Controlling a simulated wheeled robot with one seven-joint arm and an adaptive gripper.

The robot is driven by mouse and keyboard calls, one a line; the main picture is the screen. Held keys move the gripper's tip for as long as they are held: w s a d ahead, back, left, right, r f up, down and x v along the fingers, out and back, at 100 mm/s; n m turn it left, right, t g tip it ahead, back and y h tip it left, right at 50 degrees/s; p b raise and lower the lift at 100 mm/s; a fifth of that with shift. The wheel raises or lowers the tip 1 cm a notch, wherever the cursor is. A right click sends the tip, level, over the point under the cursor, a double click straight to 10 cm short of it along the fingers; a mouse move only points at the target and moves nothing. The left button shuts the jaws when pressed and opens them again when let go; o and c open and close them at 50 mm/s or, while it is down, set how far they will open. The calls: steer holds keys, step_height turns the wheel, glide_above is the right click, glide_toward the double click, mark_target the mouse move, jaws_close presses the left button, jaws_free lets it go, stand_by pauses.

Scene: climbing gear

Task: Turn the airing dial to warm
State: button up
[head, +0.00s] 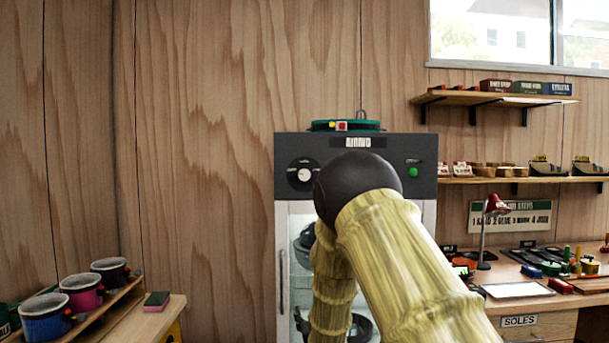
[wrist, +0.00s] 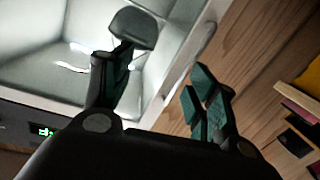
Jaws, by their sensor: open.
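The airing dial (head: 304,174) is a round knob with a pale face on a black surround, at the left of the dark control panel (head: 430,150) of a white cabinet. I cannot read its markings or setting from here. In the wrist view my gripper (wrist: 162,75) is open, its two dark green-padded fingers spread with nothing between them. It is in front of the cabinet's pale interior and frame edge (wrist: 185,70). The dial does not show in the wrist view. In the head view my arm hides the gripper and part of the panel.
A green round light or button (head: 413,172) is at the panel's right. A green coiled item (head: 345,126) lies on the cabinet top. Dark gear (head: 303,255) shows inside. A bench with buckets (head: 88,290) is left; a cluttered workbench (head: 520,290) is right.

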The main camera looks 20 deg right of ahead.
steer(key=w+r+t+h+p, duration=0.1)
steer(key=w+r+t+p, duration=0.15)
steer(key=r, duration=0.95)
steer(key=w+r+t+p, duration=0.1)
steer(key=r+p, duration=0.2)
steer(key=r, duration=0.9)
steer(key=w+r+t+h+p, duration=0.1)
steer(key=w+r+p, duration=0.15)
steer(key=r, duration=0.95)
steer(key=p+x, duration=0.4)
steer(key=x, duration=0.6)
steer(key=shift+w+d+m, duration=0.2)
steer(key=shift+m, duration=0.1)
steer(key=shift+c, duration=0.3)
steer(key=c, duration=0.9)
